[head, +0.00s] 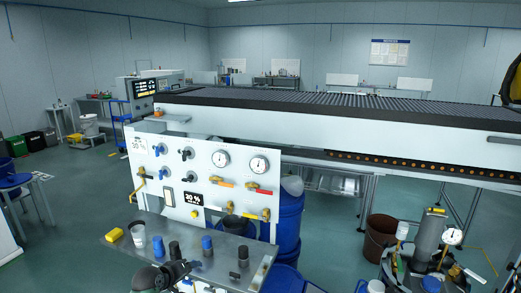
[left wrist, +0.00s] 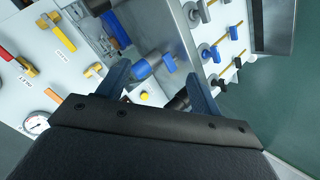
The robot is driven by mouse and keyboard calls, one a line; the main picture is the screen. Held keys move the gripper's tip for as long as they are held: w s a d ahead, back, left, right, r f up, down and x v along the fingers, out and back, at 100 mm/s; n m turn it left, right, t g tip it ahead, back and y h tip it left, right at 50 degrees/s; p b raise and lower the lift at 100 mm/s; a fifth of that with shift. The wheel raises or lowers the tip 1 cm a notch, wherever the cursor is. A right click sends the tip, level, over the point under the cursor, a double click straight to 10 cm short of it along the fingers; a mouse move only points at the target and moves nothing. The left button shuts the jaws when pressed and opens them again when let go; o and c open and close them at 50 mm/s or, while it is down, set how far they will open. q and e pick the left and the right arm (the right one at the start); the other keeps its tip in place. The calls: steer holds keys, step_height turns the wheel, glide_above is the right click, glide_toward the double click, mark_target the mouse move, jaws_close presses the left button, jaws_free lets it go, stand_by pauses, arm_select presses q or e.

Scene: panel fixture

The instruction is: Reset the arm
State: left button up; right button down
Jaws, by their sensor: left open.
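My left gripper (left wrist: 157,71) is open, its two dark fingers spread apart in the left wrist view. A blue knob or cap (left wrist: 143,68) shows in the gap between the fingers; I cannot tell whether either finger touches it. In the head view a dark shape at the bottom edge, over the front of the steel shelf, seems to be my left gripper (head: 183,268). The white panel (head: 231,165) with gauges, levers and knobs stands behind the shelf. My right gripper is not in view.
Blue barrels (head: 290,222) stand behind the panel. A long conveyor (head: 330,112) crosses behind. A cart with a gauge (head: 452,237) is at right.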

arm_select(q)
steer(key=s+d+f+m+g+y, duration=0.1)
steer(key=s+f+m+g, duration=0.15)
steer(key=s, duration=0.85)
steer(key=s+d+f+m+g+y, duration=0.15)
steer(key=s+f, duration=0.25)
steer(key=s, duration=0.7)
steer(key=s+d+f+m+g+y, duration=0.1)
steer(key=s+d+f+m, duration=0.15)
steer(key=s, duration=0.85)
steer(key=s+a+m+g, duration=0.1)
steer(key=s+g, duration=0.1)
steer(key=s, duration=1.1)
steer(key=s+f+x, duration=0.1)
steer(key=s+x, duration=0.1)
steer(key=x, duration=1)
steer(key=s+x, duration=0.3)
steer(key=x, duration=0.8)
steer(key=s+f, duration=0.3)
steer(key=f, duration=0.7)
steer(key=s+f+g, duration=0.1)
steer(key=s+f, duration=0.2)
steer(key=f, duration=0.8)
steer(key=shift+s+d+g, duration=0.3)
steer(key=shift+s+d, duration=0.1)
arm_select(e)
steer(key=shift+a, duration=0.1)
